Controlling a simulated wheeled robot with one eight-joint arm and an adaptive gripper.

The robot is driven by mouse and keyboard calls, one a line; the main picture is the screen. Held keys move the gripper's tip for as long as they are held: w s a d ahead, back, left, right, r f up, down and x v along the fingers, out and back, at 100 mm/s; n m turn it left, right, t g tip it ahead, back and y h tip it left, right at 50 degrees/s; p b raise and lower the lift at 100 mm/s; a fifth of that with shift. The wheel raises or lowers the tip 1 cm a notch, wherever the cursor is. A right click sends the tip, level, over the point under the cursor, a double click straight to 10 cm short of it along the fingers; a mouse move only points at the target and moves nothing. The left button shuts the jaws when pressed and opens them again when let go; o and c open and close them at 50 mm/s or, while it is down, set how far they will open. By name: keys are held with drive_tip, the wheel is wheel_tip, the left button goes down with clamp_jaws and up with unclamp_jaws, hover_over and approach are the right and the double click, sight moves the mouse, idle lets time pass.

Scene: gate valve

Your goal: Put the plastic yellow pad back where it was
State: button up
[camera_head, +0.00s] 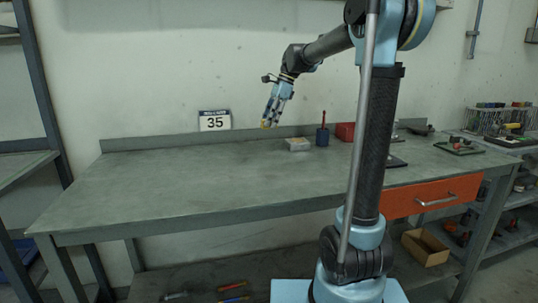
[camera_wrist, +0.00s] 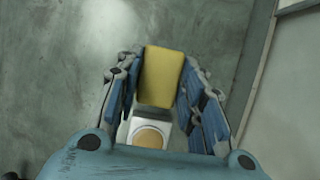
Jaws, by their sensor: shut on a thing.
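My gripper (camera_head: 270,114) hangs tilted above the back of the workbench, pointing down. In the wrist view its blue fingers (camera_wrist: 155,95) are closed around the yellow pad (camera_wrist: 161,76), which sticks out past the fingertips. In the head view the pad shows as a small yellow patch (camera_head: 265,125) at the tips, apart from the bench top. A small pale box with a yellowish top (camera_head: 298,144) stands on the bench to the right of the gripper. A pale square thing with a tan round face (camera_wrist: 148,132) shows between the fingers in the wrist view; I cannot tell whether it is that box.
The workbench (camera_head: 170,180) is clear at left and middle. A sign marked 35 (camera_head: 215,120) is at the back edge, against the wall.

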drive_tip(key=shift+f, duration=5.05)
drive_tip(key=shift+a, duration=0.1)
drive_tip(key=o, duration=1)
drive_tip(key=v, duration=1.2)
drive_tip(key=shift+r, duration=0.1)
drive_tip(key=shift+s, duration=0.1)
